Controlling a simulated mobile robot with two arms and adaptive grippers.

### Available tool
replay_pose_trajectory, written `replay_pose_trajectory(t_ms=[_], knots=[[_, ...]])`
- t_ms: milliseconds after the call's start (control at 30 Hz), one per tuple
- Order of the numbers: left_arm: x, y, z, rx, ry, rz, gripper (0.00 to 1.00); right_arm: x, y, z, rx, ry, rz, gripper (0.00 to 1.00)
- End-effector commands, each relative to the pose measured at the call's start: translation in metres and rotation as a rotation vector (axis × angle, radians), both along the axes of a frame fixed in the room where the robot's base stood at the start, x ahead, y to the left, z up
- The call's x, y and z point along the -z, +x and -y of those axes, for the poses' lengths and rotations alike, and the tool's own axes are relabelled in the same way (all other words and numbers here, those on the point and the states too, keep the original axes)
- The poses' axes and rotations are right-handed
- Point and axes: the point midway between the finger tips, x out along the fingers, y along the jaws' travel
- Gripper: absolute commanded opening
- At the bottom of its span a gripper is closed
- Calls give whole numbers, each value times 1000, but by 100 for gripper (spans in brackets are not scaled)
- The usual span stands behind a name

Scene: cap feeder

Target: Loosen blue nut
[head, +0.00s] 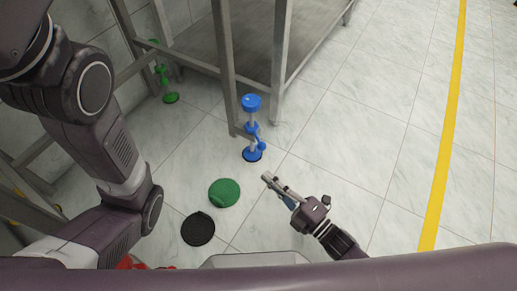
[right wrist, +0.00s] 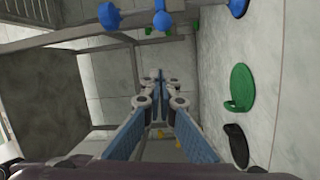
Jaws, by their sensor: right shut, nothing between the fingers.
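A blue-and-grey upright assembly (head: 251,102) stands on the floor beside the leg of a grey metal frame in the head view. It has a wide blue top, smaller blue parts (head: 252,129) midway and a blue base (head: 252,155). I cannot tell which of these blue parts is the nut. Blue parts also show at the top edge of the right wrist view (right wrist: 109,16). My right gripper (head: 268,178) is shut and empty, below and right of the blue base in the picture, apart from it. Its fingers meet in the right wrist view (right wrist: 159,76). My left gripper is out of view.
A green disc (head: 224,192) and a black disc (head: 198,229) lie on the tiled floor. A green assembly (head: 164,78) stands behind the frame (head: 228,75) at the left. A yellow line (head: 447,125) runs along the right. The floor between is clear.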

Motion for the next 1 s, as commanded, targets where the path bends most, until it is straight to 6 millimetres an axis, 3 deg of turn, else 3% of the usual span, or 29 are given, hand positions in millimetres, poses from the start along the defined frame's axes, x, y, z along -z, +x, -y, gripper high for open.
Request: replay_pose_trajectory(t_ms=[267,733,800,1000], knots=[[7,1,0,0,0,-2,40,1,9,-7,-1,1,5,0],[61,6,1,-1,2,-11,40,-3,79,-67,-1,0,6,0],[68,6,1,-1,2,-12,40,2,81,-52,0,-6,4,0],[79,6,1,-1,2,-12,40,2,88,-35,0,-2,3,0]])
